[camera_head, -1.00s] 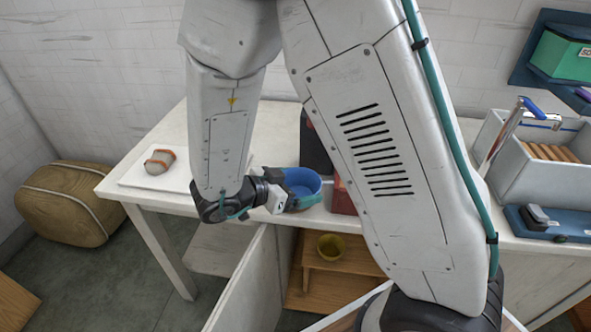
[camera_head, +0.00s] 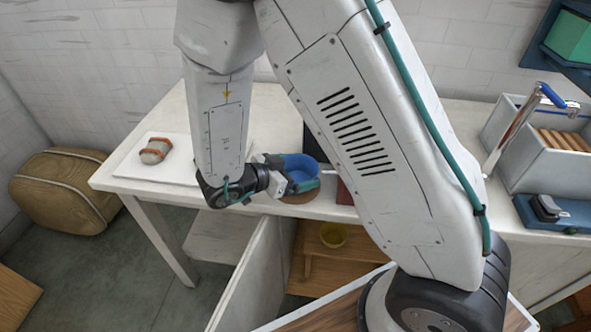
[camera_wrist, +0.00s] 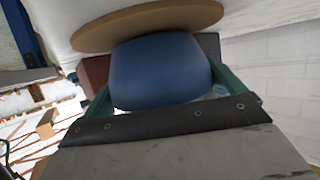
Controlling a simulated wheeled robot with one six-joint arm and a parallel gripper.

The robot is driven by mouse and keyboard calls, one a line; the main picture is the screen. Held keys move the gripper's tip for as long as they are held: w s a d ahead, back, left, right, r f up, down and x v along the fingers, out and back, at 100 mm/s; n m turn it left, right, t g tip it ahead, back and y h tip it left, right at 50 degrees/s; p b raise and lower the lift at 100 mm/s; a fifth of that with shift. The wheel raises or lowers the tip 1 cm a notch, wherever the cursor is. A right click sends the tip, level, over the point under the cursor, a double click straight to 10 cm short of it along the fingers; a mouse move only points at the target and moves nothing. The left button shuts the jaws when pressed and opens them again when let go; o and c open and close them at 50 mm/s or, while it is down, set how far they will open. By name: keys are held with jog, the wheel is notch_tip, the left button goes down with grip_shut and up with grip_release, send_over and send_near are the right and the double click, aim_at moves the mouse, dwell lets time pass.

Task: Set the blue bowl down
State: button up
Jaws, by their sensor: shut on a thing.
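The blue bowl (camera_head: 297,165) is upright over the left table, near its front edge. My gripper (camera_head: 291,175) is shut on it, with a teal finger on either side of the bowl. In the wrist view the blue bowl (camera_wrist: 160,72) fills the space between the fingers (camera_wrist: 164,92). A round brown mat (camera_head: 299,197) lies on the table, partly covered by the bowl. The round brown mat (camera_wrist: 150,22) is right against the bowl's end in the wrist view. I cannot tell whether bowl and mat touch.
A yellow bowl (camera_head: 333,235) sits on the wooden shelf below. A grey crate (camera_head: 505,130) stands right.

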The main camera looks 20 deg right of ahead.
jog(key=o, duration=0.6)
jog(key=shift+f, duration=0.15)
